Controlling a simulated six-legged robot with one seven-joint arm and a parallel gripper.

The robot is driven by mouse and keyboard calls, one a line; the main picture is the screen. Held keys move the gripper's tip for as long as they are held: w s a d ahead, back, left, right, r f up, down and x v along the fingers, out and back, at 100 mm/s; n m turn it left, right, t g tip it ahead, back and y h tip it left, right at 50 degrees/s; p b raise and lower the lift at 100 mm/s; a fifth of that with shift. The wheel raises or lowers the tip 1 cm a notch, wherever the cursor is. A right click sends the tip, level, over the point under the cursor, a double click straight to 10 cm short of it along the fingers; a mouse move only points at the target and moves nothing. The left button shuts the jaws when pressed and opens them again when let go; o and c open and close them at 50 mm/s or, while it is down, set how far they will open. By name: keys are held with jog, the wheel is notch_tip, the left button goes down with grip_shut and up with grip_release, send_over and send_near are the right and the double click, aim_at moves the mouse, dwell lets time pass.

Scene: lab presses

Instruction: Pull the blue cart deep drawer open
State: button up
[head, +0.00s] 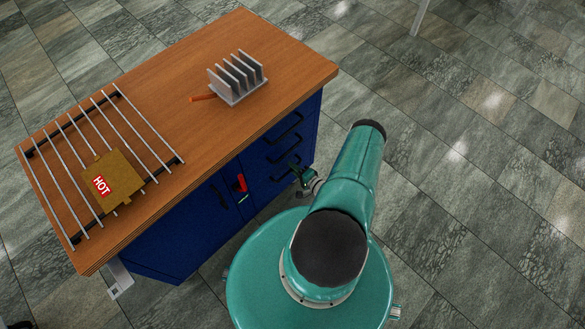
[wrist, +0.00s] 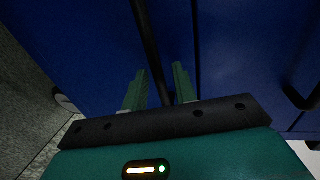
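The blue cart (head: 170,238) stands left of my body in the head view, under a wooden top. Its right part has several drawers stacked, with black bar handles. My gripper (head: 297,171) is at the lowest visible handle (head: 281,176), close to the drawer front. In the wrist view my gripper (wrist: 160,82) is open, its two green fingers on either side of a black handle bar (wrist: 149,45). A gap shows between bar and fingers. The drawers look closed against the blue front. My arm hides part of the area beside the cart.
A red item (head: 240,182) is on the cart front. Tiled floor right of the cart is clear.

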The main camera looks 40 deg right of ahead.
jog(key=shift+w+f, duration=0.1)
jog(key=shift+w, duration=0.3)
grip_shut()
